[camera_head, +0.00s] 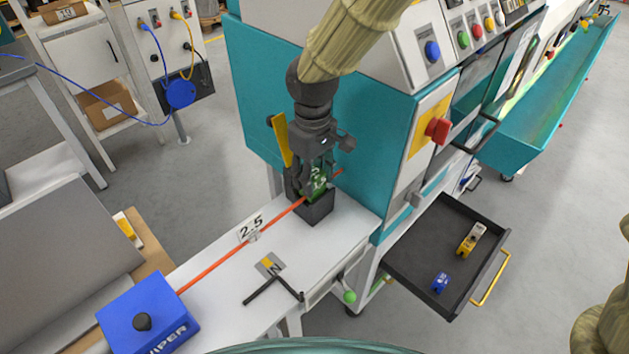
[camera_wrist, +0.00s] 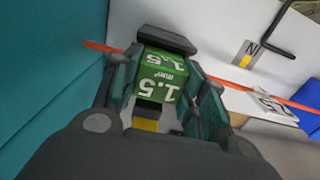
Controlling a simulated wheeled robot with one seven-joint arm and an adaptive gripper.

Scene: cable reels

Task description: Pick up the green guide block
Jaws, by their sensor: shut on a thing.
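The green guide block (camera_wrist: 158,75), marked "1.5 mm²", sits between the fingers of my gripper (camera_wrist: 165,100) in the wrist view. My gripper is shut on it. In the head view my gripper (camera_head: 318,175) points down over a dark holder (camera_head: 318,210) at the end of the white bench, beside the teal machine. The green block (camera_head: 318,178) shows only in part there, at the top of the holder. I cannot tell whether it still touches the holder. An orange cable (camera_head: 235,249) runs along the bench to the holder.
The teal machine (camera_head: 265,90) stands close behind my gripper.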

